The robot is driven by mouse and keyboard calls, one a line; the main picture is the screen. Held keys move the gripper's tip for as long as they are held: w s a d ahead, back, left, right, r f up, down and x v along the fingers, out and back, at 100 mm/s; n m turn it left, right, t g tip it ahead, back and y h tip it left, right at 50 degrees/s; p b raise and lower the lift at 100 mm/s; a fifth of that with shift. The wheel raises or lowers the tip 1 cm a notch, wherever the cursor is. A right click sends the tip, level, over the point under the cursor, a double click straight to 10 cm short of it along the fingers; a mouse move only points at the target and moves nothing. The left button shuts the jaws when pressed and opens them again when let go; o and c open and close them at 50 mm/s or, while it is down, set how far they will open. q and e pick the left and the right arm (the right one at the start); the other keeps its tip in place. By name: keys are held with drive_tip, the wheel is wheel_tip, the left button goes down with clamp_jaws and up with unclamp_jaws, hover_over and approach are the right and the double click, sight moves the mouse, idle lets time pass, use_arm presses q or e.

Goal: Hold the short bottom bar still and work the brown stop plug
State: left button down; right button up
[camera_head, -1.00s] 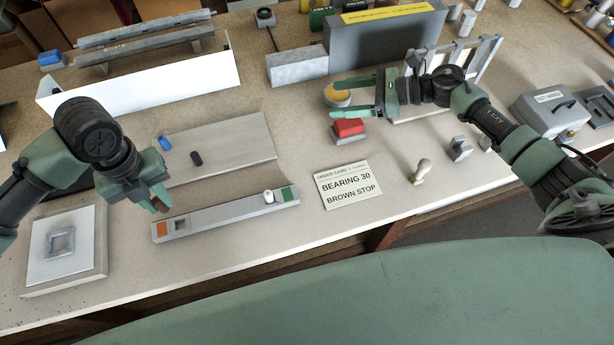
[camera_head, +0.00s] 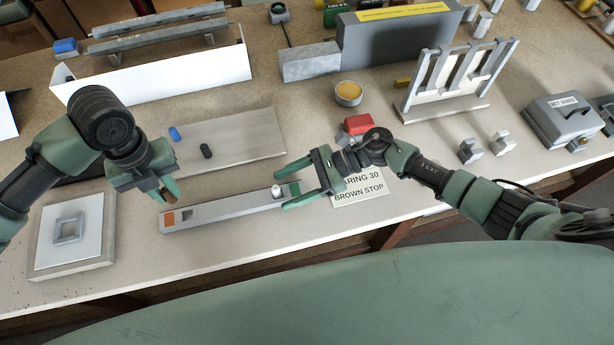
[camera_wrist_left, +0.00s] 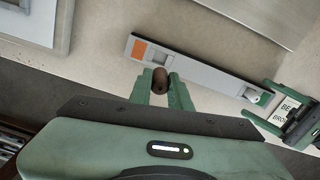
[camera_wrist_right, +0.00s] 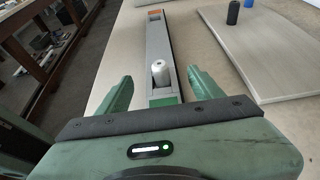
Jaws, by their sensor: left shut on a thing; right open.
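The short grey bottom bar (camera_head: 225,208) lies on the bench, with an orange mark at its left end and a green mark at its right end. A square opening sits near the orange end, and a white plug (camera_head: 277,192) stands near the green end. My left gripper (camera_head: 168,193) is shut on the brown stop plug (camera_wrist_left: 160,80), held above and beside the orange end. My right gripper (camera_head: 283,185) is open, with its fingers either side of the bar's green end; the right wrist view shows the bar (camera_wrist_right: 160,60) between them. Contact is not visible.
A blue plug (camera_head: 174,133) and a black plug (camera_head: 206,151) stand on a grey board (camera_head: 250,140) behind the bar. The order card (camera_head: 362,195) is partly covered by my right arm. A red-topped block (camera_head: 357,124) stands behind that arm. A framed plate (camera_head: 68,230) lies at left.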

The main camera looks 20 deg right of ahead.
sight(271, 196)
drive_tip(key=shift+x, duration=2.6)
clamp_jaws()
